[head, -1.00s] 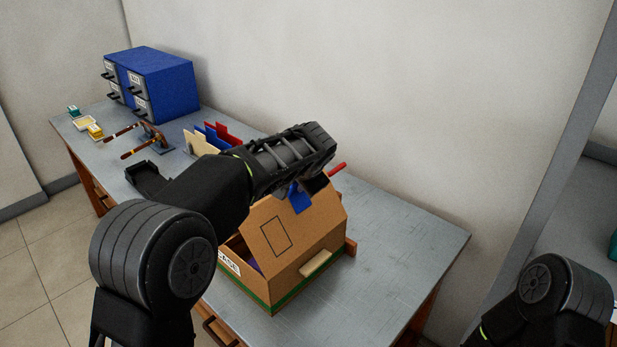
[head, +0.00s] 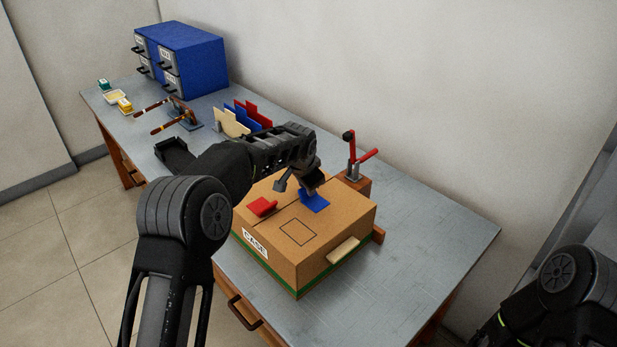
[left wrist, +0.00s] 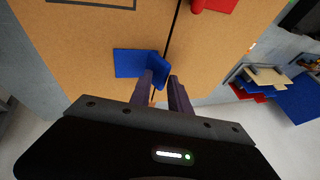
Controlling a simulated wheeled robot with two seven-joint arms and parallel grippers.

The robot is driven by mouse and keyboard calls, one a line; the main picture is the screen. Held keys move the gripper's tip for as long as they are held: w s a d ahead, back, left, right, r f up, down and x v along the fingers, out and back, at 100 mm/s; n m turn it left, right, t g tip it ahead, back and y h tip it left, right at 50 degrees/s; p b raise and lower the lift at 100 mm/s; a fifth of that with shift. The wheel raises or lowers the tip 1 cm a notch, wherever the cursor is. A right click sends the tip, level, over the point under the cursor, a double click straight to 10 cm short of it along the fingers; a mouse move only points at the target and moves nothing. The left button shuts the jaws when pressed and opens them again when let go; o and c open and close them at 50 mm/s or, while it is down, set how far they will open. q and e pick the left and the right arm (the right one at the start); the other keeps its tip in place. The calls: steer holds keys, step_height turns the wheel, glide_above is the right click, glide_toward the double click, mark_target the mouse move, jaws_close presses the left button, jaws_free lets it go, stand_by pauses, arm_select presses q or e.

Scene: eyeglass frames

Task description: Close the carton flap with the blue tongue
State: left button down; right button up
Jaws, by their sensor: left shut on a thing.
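The carton (head: 305,270), marked CASE, stands on the bench with its top flaps lying flat and a thin seam between them. The near right flap (head: 335,225), with a printed rectangle, carries the blue tongue (head: 315,203). The blue tongue also shows in the left wrist view (left wrist: 130,63), its upright part between my fingers. My left gripper (head: 297,188) is over the carton top, shut on the blue tongue; in the left wrist view its dark fingertips (left wrist: 162,84) show. A red tongue (head: 262,206) sits on the other flap. My right gripper is out of view.
A red-handled clamp (head: 358,155) stands on a wooden block behind the carton. Upright coloured cards (head: 243,118), eyeglass parts on a stand (head: 178,112) and a blue drawer cabinet (head: 190,60) are farther left. The bench right of the carton is clear.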

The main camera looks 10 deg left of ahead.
arm_select(q)
steer(key=c, duration=1.5)
jaws_free()
steer(key=shift+r, duration=0.1)
steer(key=shift+b+v, duration=1)
steer(key=shift+v, duration=2.8)
